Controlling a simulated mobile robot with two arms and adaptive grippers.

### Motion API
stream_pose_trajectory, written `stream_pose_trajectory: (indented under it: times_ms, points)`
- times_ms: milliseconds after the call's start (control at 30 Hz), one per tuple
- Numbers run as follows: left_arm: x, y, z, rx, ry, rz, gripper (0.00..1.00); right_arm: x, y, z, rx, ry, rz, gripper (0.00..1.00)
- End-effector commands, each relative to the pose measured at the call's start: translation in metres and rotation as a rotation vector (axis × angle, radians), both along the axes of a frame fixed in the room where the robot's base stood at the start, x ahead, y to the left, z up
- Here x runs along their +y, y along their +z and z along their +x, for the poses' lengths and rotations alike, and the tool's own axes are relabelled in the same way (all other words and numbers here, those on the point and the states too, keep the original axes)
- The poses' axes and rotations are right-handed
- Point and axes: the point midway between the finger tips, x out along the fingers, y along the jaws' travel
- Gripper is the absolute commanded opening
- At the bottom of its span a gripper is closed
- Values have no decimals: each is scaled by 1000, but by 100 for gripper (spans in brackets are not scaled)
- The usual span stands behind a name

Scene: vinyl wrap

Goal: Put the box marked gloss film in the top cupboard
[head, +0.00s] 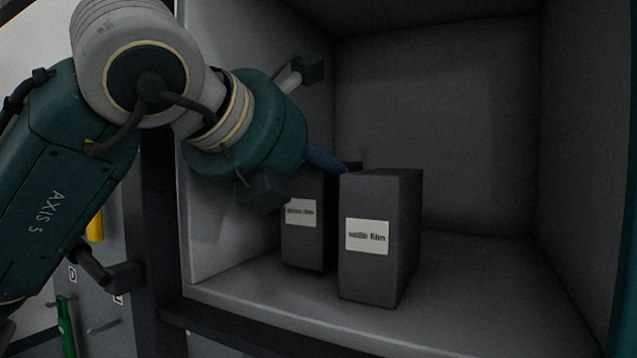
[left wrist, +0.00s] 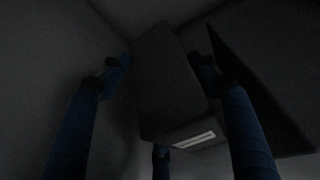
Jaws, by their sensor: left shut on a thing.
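The gloss film box (head: 302,236), dark grey with a white label, is inside the cupboard (head: 470,255) at the left, close to its floor. My left gripper reaches in from the upper left and is shut on the box's upper part; one blue finger (head: 325,160) shows in the head view. In the left wrist view the box (left wrist: 165,85) lies between the blue fingers (left wrist: 160,80), its label towards the lower right. Whether its base touches the floor is hard to tell. My right gripper is not in view.
A second dark box (head: 368,240), its label reading something like satin film, stands just right of the gloss film box and partly overlaps it in the head view. The cupboard floor to its right is clear. The cupboard's left wall (head: 225,235) is close to my arm.

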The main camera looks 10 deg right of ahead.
Motion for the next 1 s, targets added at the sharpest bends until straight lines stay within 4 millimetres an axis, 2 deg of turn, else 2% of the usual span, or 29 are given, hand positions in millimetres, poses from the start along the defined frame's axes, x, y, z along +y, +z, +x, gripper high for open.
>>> stream_pose_trajectory:
  times_ms: [100, 200, 467, 500, 900, 1000]
  points:
    - [0, -6, -1, -2, -1, -3, 28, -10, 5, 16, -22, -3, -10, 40]
    - [0, -6, -1, -3, -1, -3, 28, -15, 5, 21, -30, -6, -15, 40]
    - [0, -11, -1, -3, -1, -3, 28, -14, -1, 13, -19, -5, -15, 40]
    - [0, -10, -1, -1, -1, -2, 67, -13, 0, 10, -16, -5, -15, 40]
    - [1, -5, -1, -2, -1, -2, 69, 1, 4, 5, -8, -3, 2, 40]
    - [8, -4, -12, -6, 1, -4, 69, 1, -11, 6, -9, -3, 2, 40]
